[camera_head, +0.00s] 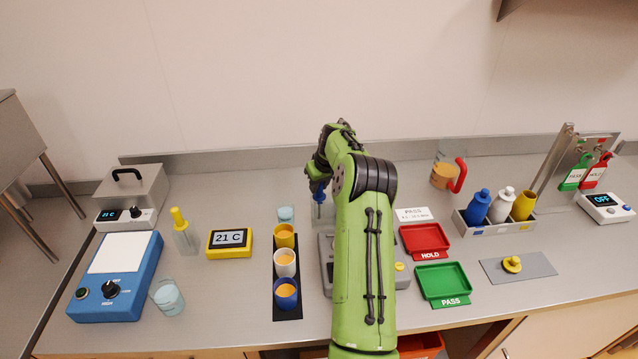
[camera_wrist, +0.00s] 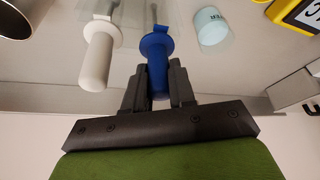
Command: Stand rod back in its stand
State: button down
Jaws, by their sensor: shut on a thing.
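My gripper (camera_wrist: 158,88) is shut on the blue handle of a rod (camera_wrist: 158,55), with one finger on each side of it. In the head view the blue rod (camera_head: 318,196) shows below my wrist at the middle of the bench, and my arm hides the fingers there. A rod with a white handle (camera_wrist: 97,58) is beside it in the wrist view, apart from the gripper. A clear, see-through container or stand (camera_wrist: 122,28) shows around the rods' thin shafts. I cannot tell whether the blue rod's lower end is inside it.
A yellow-topped rod (camera_head: 179,218) stands in a clear vessel at left. A pale cup (camera_head: 286,214) and several colored cups on a black strip are left of my arm. Red (camera_head: 424,237) and green (camera_head: 443,281) trays lie at right. A bottle rack (camera_head: 473,228) stands farther right.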

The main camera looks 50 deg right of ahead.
jog(key=shift+c, duration=1.1)
grip_release()
notch_tip(320, 180, up, 8)
jog(key=p, duration=0.6)
jog(key=shift+f, duration=0.25)
